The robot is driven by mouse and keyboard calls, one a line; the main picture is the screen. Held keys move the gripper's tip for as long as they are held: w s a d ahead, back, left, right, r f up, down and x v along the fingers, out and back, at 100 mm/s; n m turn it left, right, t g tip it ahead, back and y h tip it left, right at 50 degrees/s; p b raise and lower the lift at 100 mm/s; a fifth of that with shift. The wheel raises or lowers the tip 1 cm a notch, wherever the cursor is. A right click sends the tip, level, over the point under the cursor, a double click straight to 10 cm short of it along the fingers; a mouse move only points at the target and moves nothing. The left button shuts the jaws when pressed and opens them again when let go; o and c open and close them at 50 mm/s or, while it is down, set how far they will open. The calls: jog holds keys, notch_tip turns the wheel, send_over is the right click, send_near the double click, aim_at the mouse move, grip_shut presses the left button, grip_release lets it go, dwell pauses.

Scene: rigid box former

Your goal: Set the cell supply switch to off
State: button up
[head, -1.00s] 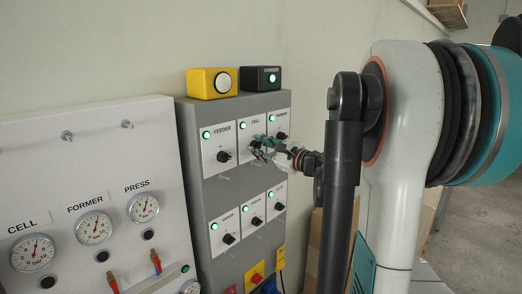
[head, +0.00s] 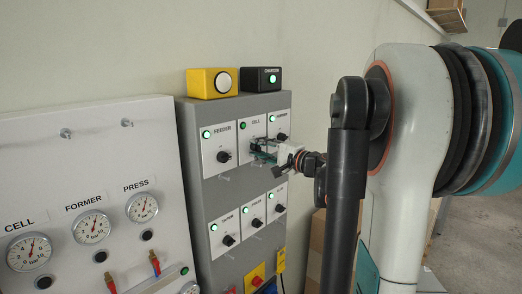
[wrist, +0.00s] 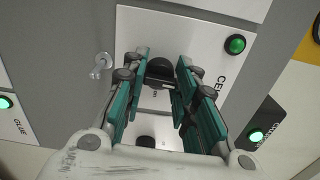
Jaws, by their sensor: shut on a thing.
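The cell supply switch is a black rotary knob on a white plate marked CELL (head: 254,122), in the upper row of the grey cabinet. In the wrist view the knob (wrist: 160,68) sits between the fingertips. My gripper (head: 259,150) is at that plate, its teal fingers (wrist: 161,78) shut on the knob. The fingers partly cover the knob, so its exact pointing is hard to read. The round lamp on the CELL plate (wrist: 235,44) is green and also shows in the head view (head: 242,125).
The FEEDER switch (head: 223,157) is just left, and another switch (head: 282,136) just right. A lower row of switches (head: 228,240) sits below. A yellow button box (head: 202,84) and a black lamp box (head: 261,79) stand on top. A gauge panel (head: 80,180) is at left.

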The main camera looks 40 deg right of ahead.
jog(key=shift+n, duration=0.5)
jog(key=o, duration=1)
jog(key=shift+o, duration=0.2)
jog(key=s, duration=1.2)
jog(key=shift+d, duration=0.45)
